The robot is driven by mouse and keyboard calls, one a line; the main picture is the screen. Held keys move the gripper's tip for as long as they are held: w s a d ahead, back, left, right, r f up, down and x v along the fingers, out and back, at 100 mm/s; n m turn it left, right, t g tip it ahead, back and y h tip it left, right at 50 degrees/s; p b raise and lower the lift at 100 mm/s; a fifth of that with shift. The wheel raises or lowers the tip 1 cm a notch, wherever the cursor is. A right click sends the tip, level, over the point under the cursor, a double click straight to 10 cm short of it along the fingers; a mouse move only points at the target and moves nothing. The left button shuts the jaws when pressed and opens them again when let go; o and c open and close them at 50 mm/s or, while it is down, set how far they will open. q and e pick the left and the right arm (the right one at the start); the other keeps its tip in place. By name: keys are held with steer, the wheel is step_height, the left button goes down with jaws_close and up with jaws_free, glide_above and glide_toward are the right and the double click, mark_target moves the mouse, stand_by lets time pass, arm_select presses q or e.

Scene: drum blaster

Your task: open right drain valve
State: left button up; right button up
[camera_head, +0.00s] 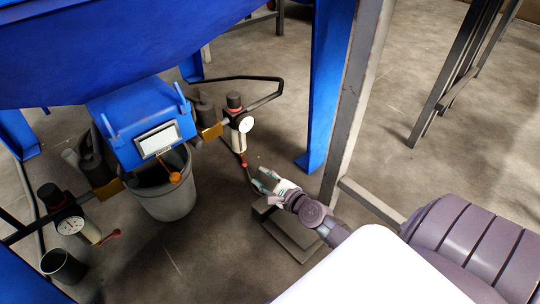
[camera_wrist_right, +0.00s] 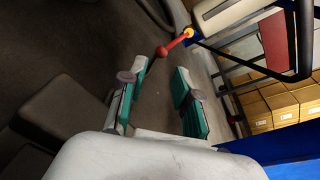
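The right drain valve is a short red lever (camera_head: 243,160) under the right-hand white filter unit (camera_head: 238,134). In the right wrist view the lever (camera_wrist_right: 172,46) has a ball at its free end and a yellow joint (camera_wrist_right: 188,33) at the unit's underside. My right gripper (camera_head: 266,182) is just below and to the right of the lever in the head view. In the wrist view my right gripper (camera_wrist_right: 161,80) is open, with empty space between its green-padded fingers. The lever is beyond the fingertips, apart from them. My left gripper is not in view.
A second filter unit with a red lever (camera_head: 110,236) is at lower left. A grey bucket (camera_head: 168,203) stands under the blue machine (camera_head: 130,110). A blue leg (camera_head: 328,90) and steel post (camera_head: 355,100) rise right of my gripper. A grey step (camera_head: 290,238) is below.

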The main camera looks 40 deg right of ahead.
steer(key=shift+v, duration=1.8)
